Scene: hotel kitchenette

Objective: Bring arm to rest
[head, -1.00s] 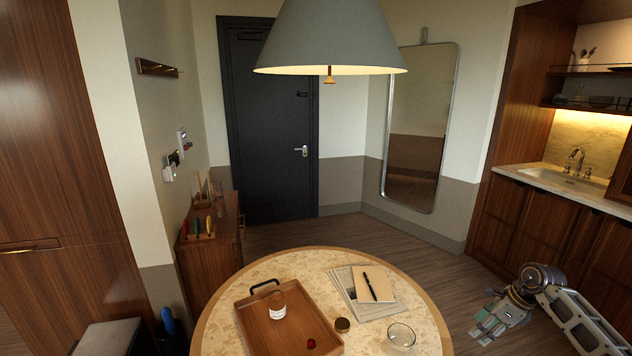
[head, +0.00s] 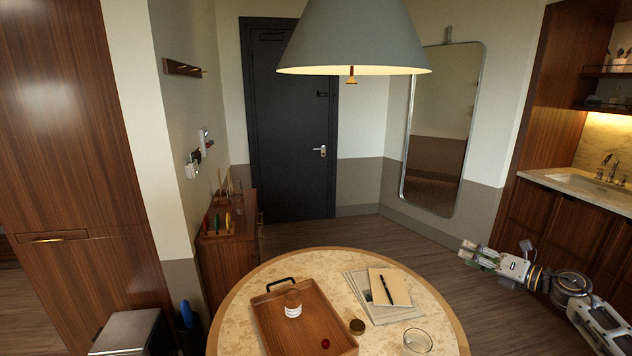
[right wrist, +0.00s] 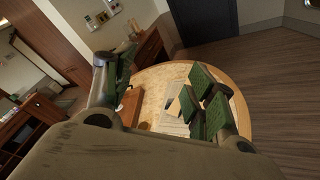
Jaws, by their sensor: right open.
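My right gripper (head: 480,252) is raised to the right of the round table in the head view, at the end of my right arm. It points left toward the table and is apart from it. In the right wrist view, its two green-padded fingers (right wrist: 160,95) stand wide apart with nothing between them, and the table shows beyond. My left gripper is not in view.
The round table (head: 235,318) holds a wooden tray (head: 276,338) with a jar (head: 293,303), a notebook with a pen (head: 397,288), a small dark-lidded jar (head: 357,327) and a glass bowl (head: 417,341). A lamp (head: 353,38) hangs above. The kitchenette counter (head: 541,178) is at right.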

